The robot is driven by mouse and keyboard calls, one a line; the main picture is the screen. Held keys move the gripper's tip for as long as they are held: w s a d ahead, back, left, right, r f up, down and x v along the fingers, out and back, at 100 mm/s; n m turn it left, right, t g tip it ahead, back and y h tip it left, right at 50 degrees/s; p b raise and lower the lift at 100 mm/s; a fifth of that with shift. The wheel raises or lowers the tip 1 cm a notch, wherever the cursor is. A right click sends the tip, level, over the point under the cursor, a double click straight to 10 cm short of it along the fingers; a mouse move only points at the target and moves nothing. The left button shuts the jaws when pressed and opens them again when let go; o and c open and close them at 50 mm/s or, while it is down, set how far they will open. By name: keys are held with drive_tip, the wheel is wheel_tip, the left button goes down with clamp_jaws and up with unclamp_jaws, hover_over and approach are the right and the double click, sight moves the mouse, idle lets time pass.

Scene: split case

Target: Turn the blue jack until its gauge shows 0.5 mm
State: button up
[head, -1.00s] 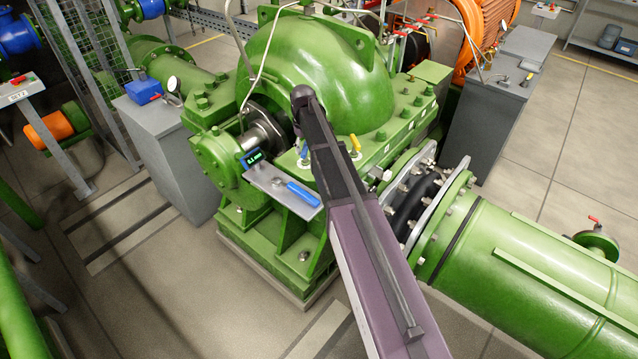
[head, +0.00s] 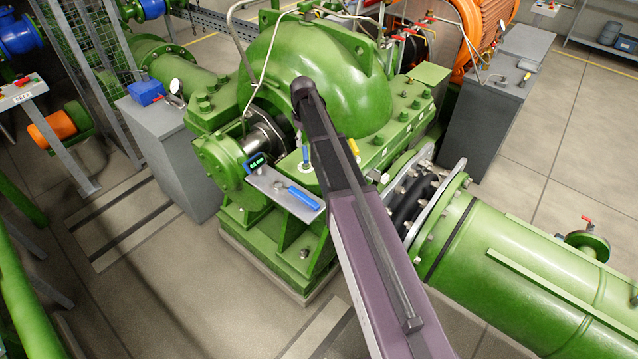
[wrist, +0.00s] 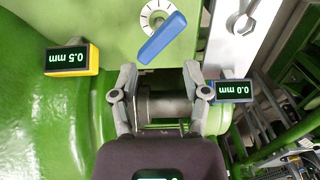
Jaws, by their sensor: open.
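The blue jack has a blue lever (wrist: 162,38) over a white dial (wrist: 155,14) on a green surface in the wrist view. In the head view the lever (head: 306,154) stands just left of my arm. The blue-framed gauge (wrist: 230,91) reads 0.0 mm, upside down in the wrist view; it also shows in the head view (head: 256,162). My gripper (wrist: 160,72) is open and empty, its fingertips apart, just short of the blue lever and not visibly touching it.
A yellow-framed gauge (wrist: 72,59) reads 0.5 mm at the left. A grey shelf (head: 270,185) holds a blue-handled tool (head: 303,198). A silver shaft (wrist: 163,103) lies below the fingers.

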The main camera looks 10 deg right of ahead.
sight(305, 149)
drive_tip(key=shift+r+p, duration=3.9)
drive_tip(key=shift+r, duration=0.3)
drive_tip(key=s+f+m+b, duration=0.1)
drive_tip(key=s+f+b, duration=0.3)
drive_tip(key=s, duration=0.2)
drive_tip(key=s+f+m+b, duration=0.2)
drive_tip(key=s+f+b, duration=0.1)
drive_tip(key=s, duration=0.4)
drive_tip(key=s+f+m+b, duration=0.1)
drive_tip(key=s+f+b, duration=0.3)
drive_tip(key=s, duration=0.2)
drive_tip(key=shift+s+f+m+b, duration=0.35)
drive_tip(key=shift+f+m, duration=0.05)
drive_tip(key=w+r+m+p, duration=0.2)
drive_tip(key=w+r+p, duration=0.3)
drive_tip(key=w, duration=0.5)
drive_tip(key=w+r+m+p, duration=0.2)
drive_tip(key=w+r+p, duration=0.4)
drive_tip(key=w, duration=0.5)
drive_tip(key=shift+r, duration=0.3)
drive_tip(key=shift+d+f, duration=0.1)
drive_tip(key=shift+f, duration=0.1)
wheel_tip(305, 149, down, 13)
drive_tip(key=b, duration=1.3)
drive_tip(key=shift+f, duration=0.2)
